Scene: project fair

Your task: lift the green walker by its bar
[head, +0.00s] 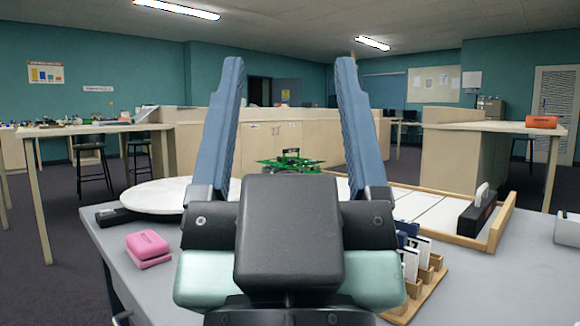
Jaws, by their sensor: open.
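The green walker (291,162) is a small green legged thing with a dark piece on top. It shows beyond my gripper, between its two fingers, near the far side of the round white board. My gripper (290,75) is open and empty, its two blue fingers upright and wide apart in the picture. The gripper's dark body hides the walker's lower part and what lies in front of it. The walker's bar cannot be made out clearly at this size.
The grey table holds a round white board (158,195), a pink block (148,246), a wooden tray (490,240) with white panels, and a wooden card rack (428,290) at right. A black box (478,214) stands on the tray. An orange case (541,121) lies on another table.

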